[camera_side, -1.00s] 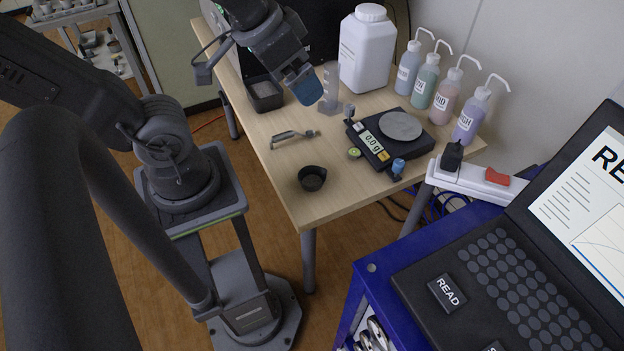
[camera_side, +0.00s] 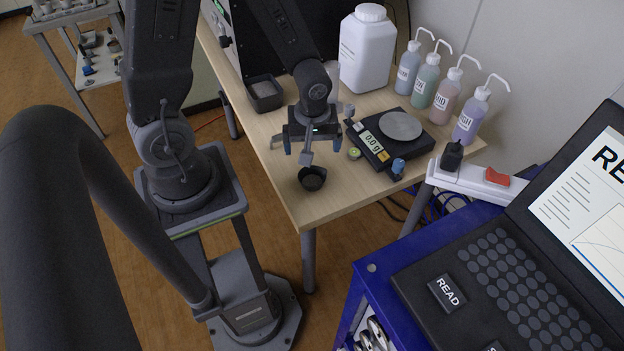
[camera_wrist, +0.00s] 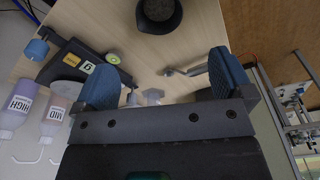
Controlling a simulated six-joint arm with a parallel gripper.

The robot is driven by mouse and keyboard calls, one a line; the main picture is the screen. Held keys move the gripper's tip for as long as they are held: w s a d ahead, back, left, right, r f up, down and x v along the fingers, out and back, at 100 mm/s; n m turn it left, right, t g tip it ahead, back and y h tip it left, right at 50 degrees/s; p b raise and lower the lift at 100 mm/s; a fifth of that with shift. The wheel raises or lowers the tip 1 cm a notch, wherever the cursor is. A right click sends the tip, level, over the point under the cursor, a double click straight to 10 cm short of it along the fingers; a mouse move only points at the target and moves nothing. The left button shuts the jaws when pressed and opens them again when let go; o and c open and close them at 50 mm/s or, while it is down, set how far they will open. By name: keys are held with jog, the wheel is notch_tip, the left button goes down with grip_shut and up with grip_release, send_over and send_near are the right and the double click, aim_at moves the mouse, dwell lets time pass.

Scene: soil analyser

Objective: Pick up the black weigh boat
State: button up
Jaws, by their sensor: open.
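The black weigh boat (camera_side: 312,180) is a small round dark cup near the front edge of the wooden table in the side view. In the wrist view the weigh boat (camera_wrist: 158,14) shows at the top edge, partly cut off, beyond and between the fingertips. My gripper (camera_side: 312,146) is above the table just behind the weigh boat in the side view, fingers pointing down. In the wrist view my gripper (camera_wrist: 163,78) has its two blue-padded fingers wide apart with nothing between them. The boat's contact with the fingers is not seen.
A black scale (camera_side: 385,143) with a round pan stands right of the gripper. Several wash bottles (camera_side: 420,88) and a white jug (camera_side: 366,50) stand behind. A dark square tray (camera_side: 265,95) is at the back left. A metal scoop (camera_wrist: 197,68) lies near the boat.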

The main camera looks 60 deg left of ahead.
aim_at(312, 181)
jog(key=shift+w+a+f, duration=0.1)
jog(key=shift+a+f, duration=0.1)
jog(key=shift+f, duration=1.95)
jog(key=shift+w+a+f, duration=0.15)
jog(key=shift+a+f, duration=0.05)
jog(key=shift+f, duration=1.9)
jog(key=shift+w+a+f, duration=0.1)
jog(key=shift+a+f, duration=0.1)
jog(key=shift+f, duration=1.95)
jog(key=c, duration=0.8)
